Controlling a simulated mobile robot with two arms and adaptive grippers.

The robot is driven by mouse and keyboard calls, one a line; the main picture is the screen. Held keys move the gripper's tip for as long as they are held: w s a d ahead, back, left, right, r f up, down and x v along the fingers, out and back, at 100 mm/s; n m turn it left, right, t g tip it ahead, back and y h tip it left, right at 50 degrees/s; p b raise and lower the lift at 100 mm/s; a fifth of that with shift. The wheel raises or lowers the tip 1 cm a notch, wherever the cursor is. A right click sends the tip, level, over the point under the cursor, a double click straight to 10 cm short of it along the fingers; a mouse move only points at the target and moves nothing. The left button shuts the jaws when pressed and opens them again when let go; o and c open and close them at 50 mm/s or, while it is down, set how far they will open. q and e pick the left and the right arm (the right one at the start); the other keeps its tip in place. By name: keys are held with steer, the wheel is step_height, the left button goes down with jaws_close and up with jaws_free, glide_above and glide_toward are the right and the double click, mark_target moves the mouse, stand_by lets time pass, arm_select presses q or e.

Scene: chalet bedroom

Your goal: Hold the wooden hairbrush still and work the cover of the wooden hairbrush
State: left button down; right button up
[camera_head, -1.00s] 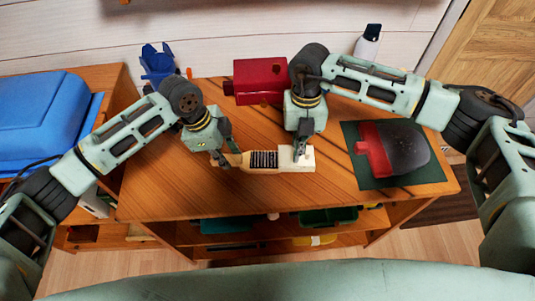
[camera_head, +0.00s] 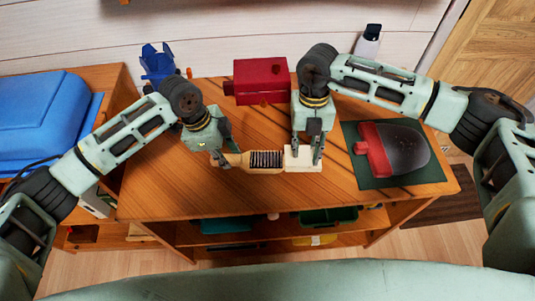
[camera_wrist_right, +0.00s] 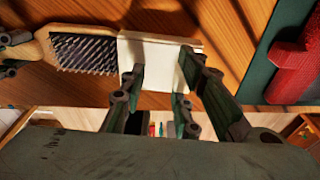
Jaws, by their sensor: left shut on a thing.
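The wooden hairbrush (camera_head: 241,160) lies on the wooden table with its dark bristles (camera_head: 266,159) facing up and its handle to the left. The pale cover (camera_head: 303,163) sits at the brush's right end, its left edge against the bristle field; I cannot tell how much of the head is inside it. My left gripper (camera_head: 226,159) is shut on the handle. My right gripper (camera_head: 306,156) is over the cover, its fingers spread apart. In the right wrist view the gripper (camera_wrist_right: 161,72) shows a gap between the fingers, with the cover (camera_wrist_right: 154,55) behind them.
A dark green mat (camera_head: 375,181) with a red and black object (camera_head: 403,150) lies to the right. A blue object (camera_head: 158,62) and a bottle (camera_head: 368,42) are at the back. The table's front edge is close.

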steer(key=shift+r, duration=0.1)
steer(key=r, duration=0.4)
steer(key=w+r, duration=0.1)
steer(key=shift+r, duration=0.4)
arm_select(q)
steer(key=c, duration=1.5)
jaws_free()
steer(key=shift+o, duration=0.2)
steer(key=v, duration=1.2)
arm_select(e)
steer(key=shift+s, duration=0.1)
